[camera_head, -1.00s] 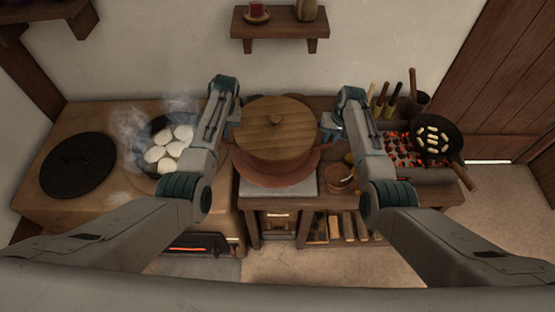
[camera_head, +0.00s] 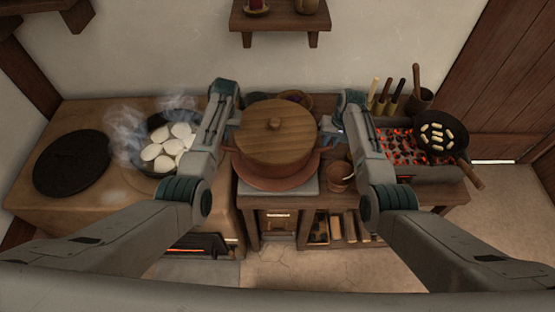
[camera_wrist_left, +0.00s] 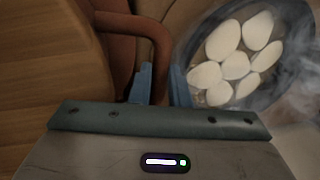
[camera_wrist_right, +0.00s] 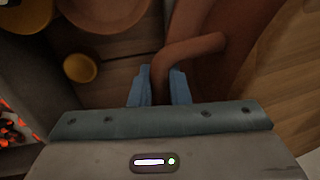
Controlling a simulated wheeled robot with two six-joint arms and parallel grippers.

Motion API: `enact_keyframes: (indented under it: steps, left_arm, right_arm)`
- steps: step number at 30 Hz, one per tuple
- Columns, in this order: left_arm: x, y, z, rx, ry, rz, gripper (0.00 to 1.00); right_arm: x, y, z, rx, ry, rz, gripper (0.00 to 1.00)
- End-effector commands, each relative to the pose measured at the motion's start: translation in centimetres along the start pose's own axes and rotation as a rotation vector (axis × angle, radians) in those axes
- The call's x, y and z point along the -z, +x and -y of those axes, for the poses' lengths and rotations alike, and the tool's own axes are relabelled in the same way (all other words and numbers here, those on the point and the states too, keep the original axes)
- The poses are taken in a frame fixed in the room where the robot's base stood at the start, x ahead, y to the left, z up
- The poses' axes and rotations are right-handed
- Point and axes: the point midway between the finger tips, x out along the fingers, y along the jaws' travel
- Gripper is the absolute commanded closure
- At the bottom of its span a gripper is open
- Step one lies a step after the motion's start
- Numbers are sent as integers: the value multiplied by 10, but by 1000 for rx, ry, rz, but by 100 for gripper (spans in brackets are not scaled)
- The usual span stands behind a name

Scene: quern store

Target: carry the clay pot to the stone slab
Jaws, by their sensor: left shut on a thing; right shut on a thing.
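The clay pot (camera_head: 262,178) is reddish brown with a round wooden lid (camera_head: 275,127), and appears upright. It is between my two grippers, above or on the grey stone slab (camera_head: 303,187); I cannot tell whether it touches. My left gripper (camera_wrist_left: 160,85) is shut on one looped handle (camera_wrist_left: 161,45), which passes between its blue fingers. My right gripper (camera_wrist_right: 158,88) is shut on the opposite handle (camera_wrist_right: 195,47). In the head view, the pot hides most of the slab, and the fingertips are hard to make out.
Left is a stove with a steaming pan (camera_head: 158,165) of white pieces and a dark round plate (camera_head: 72,163). Right are glowing coals (camera_head: 405,146) and a skillet (camera_head: 440,138). A small cup (camera_head: 340,177) stands close right of the slab. A bowl (camera_head: 296,98) shows behind the pot.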

Motion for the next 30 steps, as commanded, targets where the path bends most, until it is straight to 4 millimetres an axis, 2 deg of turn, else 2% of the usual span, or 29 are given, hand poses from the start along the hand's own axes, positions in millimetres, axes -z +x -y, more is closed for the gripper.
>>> enact_keyframes:
  steps: [6,7,10,18,22,26,30]
  left_arm:
    - [2,10,0,2,-3,-5,100]
    - [1,10,-1,2,-2,-2,80]
    - [1,9,-1,2,-2,-1,62]
    - [0,9,-2,1,-1,-1,62]
    - [1,0,-2,0,-1,-3,62]
    - [1,-23,-2,-1,-1,-6,62]
    - [1,-54,-2,-1,-1,-6,62]
  right_arm:
    - [1,10,-3,-2,-1,-2,100]
    - [0,10,-3,-2,0,1,80]
    - [0,10,-3,-2,0,1,62]
    - [0,9,-2,-1,0,0,62]
    - [0,9,-2,0,0,0,62]
    - [0,9,-2,0,0,0,62]
    - [0,9,-2,0,0,0,62]
